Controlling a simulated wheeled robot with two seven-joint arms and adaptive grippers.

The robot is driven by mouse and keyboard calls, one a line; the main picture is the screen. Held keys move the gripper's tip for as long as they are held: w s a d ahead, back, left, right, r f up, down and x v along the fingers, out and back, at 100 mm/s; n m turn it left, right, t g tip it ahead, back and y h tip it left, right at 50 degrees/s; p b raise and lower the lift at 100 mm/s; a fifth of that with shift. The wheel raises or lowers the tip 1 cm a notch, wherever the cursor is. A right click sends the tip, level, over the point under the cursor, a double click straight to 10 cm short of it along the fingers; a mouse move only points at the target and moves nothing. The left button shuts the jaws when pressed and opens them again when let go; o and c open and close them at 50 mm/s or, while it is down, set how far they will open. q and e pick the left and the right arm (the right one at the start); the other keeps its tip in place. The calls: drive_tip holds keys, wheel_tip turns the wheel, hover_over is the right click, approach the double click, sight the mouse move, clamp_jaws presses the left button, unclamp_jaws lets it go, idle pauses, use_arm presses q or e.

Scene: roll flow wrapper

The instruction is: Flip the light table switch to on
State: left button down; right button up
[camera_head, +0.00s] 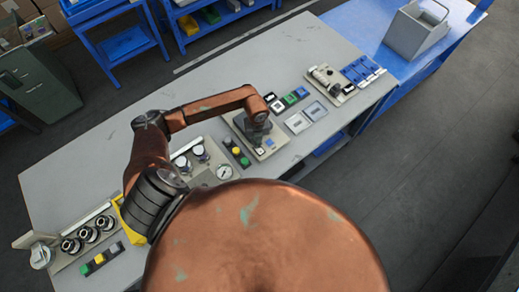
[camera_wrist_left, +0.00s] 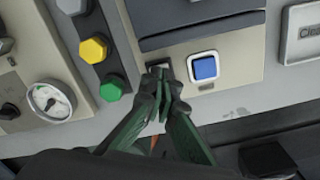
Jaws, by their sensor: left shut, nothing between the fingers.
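The beige light table panel (camera_head: 279,147) lies on the grey bench, with a dark inset that also shows in the left wrist view (camera_wrist_left: 200,30). In the head view my left gripper (camera_head: 258,137) is over the panel. My right gripper is not visible.
A device with blue parts (camera_head: 345,85) stands farther right on the bench.

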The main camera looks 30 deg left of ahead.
use_arm(q)
drive_tip(key=shift+f+b, duration=0.55)
drive_tip(key=shift+f, duration=0.3)
drive_tip(key=shift+r, duration=0.1)
drive_tip(key=shift+r+p, duration=2.5)
drive_tip(key=shift+r, duration=1)
drive_tip(key=shift+f, duration=0.1)
